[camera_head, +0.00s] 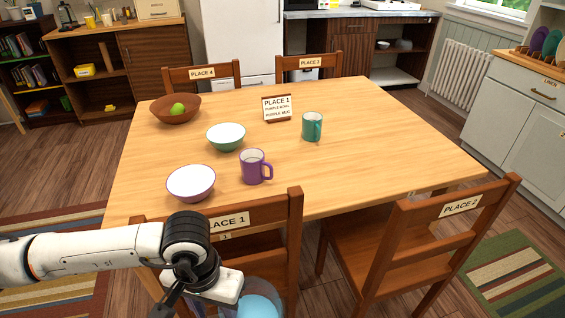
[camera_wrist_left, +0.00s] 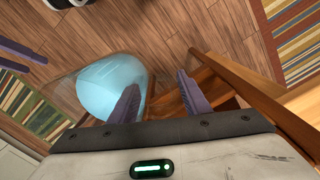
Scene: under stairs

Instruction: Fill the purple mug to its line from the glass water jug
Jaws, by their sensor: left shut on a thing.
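The purple mug (camera_head: 252,168) stands upright on the table in the head view, its handle to the right and its inside pale. Its fill line cannot be made out. My left gripper (camera_wrist_left: 157,97) is shut on the glass water jug, in front of the PLACE 1 chair and below table height. The jug (camera_wrist_left: 112,88) holds pale blue water and shows partly at the bottom edge of the head view (camera_head: 259,304). The part between the fingers is hard to see. Two grey-purple fingers at the left of the wrist view look like my right gripper (camera_wrist_left: 33,72), apart and empty.
A white-purple bowl (camera_head: 191,183) stands left of the mug, a green bowl (camera_head: 226,138) behind it. A teal mug (camera_head: 312,127), PLACE 1 sign (camera_head: 277,108) and brown bowl (camera_head: 176,110) stand farther back. The PLACE 1 chair (camera_head: 293,240) blocks the near edge. The table's right side is clear.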

